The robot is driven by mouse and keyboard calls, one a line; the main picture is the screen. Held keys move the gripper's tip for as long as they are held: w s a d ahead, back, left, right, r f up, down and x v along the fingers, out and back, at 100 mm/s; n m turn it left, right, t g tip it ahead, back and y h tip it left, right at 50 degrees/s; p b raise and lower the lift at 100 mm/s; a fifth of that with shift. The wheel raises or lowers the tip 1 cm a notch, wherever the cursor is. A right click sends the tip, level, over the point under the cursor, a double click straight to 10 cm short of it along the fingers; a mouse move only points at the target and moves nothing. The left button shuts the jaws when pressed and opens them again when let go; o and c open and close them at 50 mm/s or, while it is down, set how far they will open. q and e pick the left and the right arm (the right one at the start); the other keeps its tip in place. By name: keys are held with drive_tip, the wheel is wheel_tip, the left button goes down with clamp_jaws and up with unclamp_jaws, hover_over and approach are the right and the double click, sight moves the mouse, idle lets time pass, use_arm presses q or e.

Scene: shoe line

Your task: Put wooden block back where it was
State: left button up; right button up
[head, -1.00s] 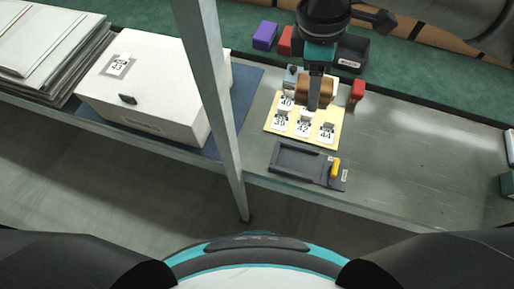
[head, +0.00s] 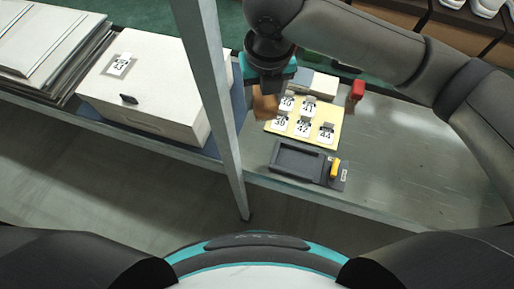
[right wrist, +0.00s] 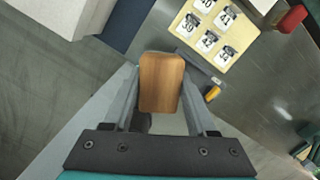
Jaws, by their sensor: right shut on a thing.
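The wooden block (right wrist: 161,82) is brown with rounded corners. In the right wrist view it sits between the two fingers of my right gripper (right wrist: 160,95), which is shut on it. In the head view my right gripper (head: 268,92) hangs above the bench, left of the yellow number board, and the block (head: 264,107) shows partly below it, the rest hidden by the gripper. I cannot tell its exact height above the bench. My left gripper is not in view.
A yellow board (head: 329,117) holds several numbered tags. A dark tray (head: 296,160) with a yellow piece lies in front of it. A red item (head: 358,89) stands right of the board. A post (head: 211,100) and a white box (head: 150,95) are at left. The bench's right side is clear.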

sight(256, 149)
drive_tip(key=n, duration=0.1)
drive_tip(key=a+n, duration=0.1)
drive_tip(key=shift+s+a+f+n, duration=0.1)
drive_tip(key=shift+f+n, duration=0.05)
drive_tip(key=shift+n, duration=0.25)
drive_tip(key=shift+f, duration=0.3)
wheel_tip(256, 149, down, 20)
drive_tip(key=b, duration=0.5)
drive_tip(key=shift+r, duration=0.25)
drive_tip(key=o, duration=1.2)
drive_tip(key=shift+f, duration=0.1)
